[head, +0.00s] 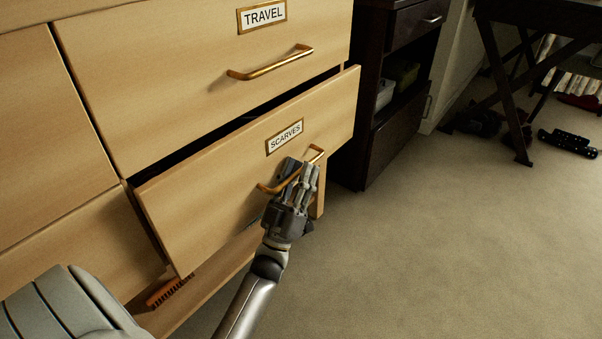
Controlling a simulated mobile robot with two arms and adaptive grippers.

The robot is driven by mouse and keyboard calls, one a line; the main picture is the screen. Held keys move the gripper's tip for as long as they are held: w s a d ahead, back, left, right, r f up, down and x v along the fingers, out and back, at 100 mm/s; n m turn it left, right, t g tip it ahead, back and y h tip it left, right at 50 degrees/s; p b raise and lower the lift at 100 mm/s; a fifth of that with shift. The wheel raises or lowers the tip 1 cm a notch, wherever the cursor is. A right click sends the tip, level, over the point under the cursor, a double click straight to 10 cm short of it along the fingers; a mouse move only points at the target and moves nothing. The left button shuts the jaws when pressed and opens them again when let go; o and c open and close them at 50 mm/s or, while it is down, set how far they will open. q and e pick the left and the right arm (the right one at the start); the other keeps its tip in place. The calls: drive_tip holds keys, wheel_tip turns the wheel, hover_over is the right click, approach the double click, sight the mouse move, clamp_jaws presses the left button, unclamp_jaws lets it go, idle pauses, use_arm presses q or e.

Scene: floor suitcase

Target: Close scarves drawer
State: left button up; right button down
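The scarves drawer (215,185) is light wood with a "SCARVES" label (285,138) and a brass bar handle (268,188). It stands partly open, with a dark gap along its top edge. My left gripper (299,168) is at this handle, its fingers overlapping the middle of the bar. The fingers hide part of the bar, and I cannot tell if they are shut on it. My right gripper is not in view.
The travel drawer (190,75) above looks shut. Below, a lower drawer seems open, with an orange-brown brush (168,291) showing. A dark cabinet (400,100) stands to the right. The carpet (440,240) at right is clear; shoes (568,142) lie farther back.

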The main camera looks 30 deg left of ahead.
use_arm(q)
drive_tip(key=shift+w+r, duration=0.3)
drive_tip(key=shift+c, duration=0.5)
clamp_jaws()
